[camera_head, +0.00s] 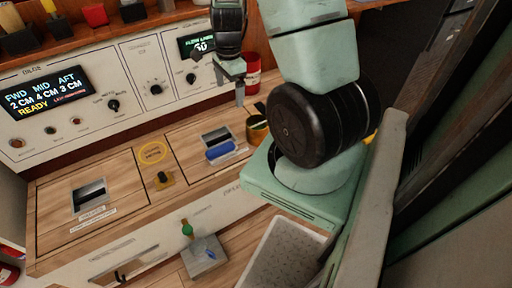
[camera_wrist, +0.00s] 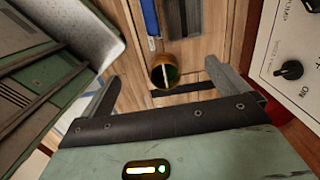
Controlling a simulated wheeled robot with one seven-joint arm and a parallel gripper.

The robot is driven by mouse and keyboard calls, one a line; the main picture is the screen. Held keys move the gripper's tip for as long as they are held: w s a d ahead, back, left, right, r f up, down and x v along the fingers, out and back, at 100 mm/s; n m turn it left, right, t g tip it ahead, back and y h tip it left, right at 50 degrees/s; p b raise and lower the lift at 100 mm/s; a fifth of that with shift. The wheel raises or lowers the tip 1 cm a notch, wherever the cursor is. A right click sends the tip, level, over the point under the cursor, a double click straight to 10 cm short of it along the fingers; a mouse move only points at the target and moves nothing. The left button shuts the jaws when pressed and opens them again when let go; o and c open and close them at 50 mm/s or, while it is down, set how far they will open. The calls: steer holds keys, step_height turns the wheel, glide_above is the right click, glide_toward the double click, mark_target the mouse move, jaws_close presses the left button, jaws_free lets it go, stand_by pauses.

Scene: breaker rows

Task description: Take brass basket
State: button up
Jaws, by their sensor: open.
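The brass basket (camera_wrist: 156,79) is a small round brass-coloured cup with a dark inside and a light strip across its mouth. In the wrist view it lies between and beyond the fingers of my gripper (camera_wrist: 163,84), which is open and empty. In the head view the basket (camera_head: 257,134) stands on the wooden counter, partly hidden behind my arm. My gripper (camera_head: 240,97) hangs above it, a little to its left and apart from it.
A red can (camera_head: 252,72) stands behind, near the control panel (camera_head: 130,70) with knobs and displays. A speckled pale tray (camera_head: 280,262) is in front. A small green-knobbed lever (camera_head: 187,230) stands at the front left.

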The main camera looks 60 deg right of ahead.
mark_target(257, 131)
steer(key=s+d+f+m+b, duration=0.2)
steer(key=s+d+f+m, duration=0.35)
steer(key=d, duration=0.25)
steer(key=shift+n, duration=0.35)
steer(key=f+b, duration=0.1)
steer(key=f, duration=0.2)
steer(key=f+b, duration=0.1)
steer(key=f, duration=0.3)
steer(key=f+b, duration=0.1)
steer(key=f, duration=0.3)
steer(key=shift+w+a+f, duration=0.1)
steer(key=shift+w, duration=0.15)
steer(key=shift+f+b, duration=1.35)
steer(key=shift+f, duration=1.85)
steer(key=c, duration=1.2)
